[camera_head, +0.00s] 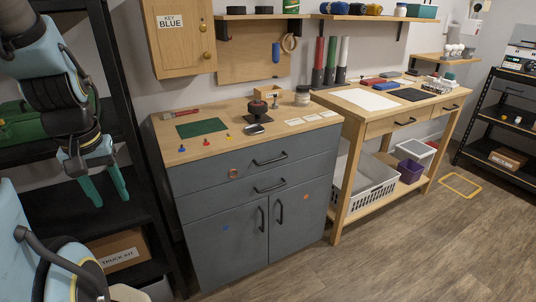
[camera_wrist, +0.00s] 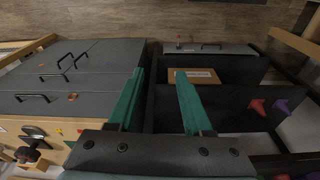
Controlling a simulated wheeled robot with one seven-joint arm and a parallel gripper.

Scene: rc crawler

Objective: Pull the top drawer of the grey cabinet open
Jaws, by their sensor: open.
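The grey cabinet (camera_head: 187,220) stands in the middle of the head view under a wooden worktop. Its top drawer (camera_head: 215,172) has a dark bar handle (camera_head: 270,160) and sits flush with the front, shut. In the wrist view the cabinet front appears turned on its side at the left, with the top drawer handle (camera_wrist: 32,98) nearest the worktop. My gripper (camera_head: 107,197) has green fingers, spread apart and empty. It hangs left of the cabinet, in front of the black shelf, well apart from the handle. Its fingers also show in the wrist view (camera_wrist: 158,100).
A black shelf (camera_head: 140,215) with a truck kit box (camera_head: 117,252) is left of the cabinet. A second drawer handle (camera_head: 270,187) lies just below the top one. A wooden workbench (camera_head: 348,150) stands to the right. The floor (camera_head: 400,250) before the cabinet is clear.

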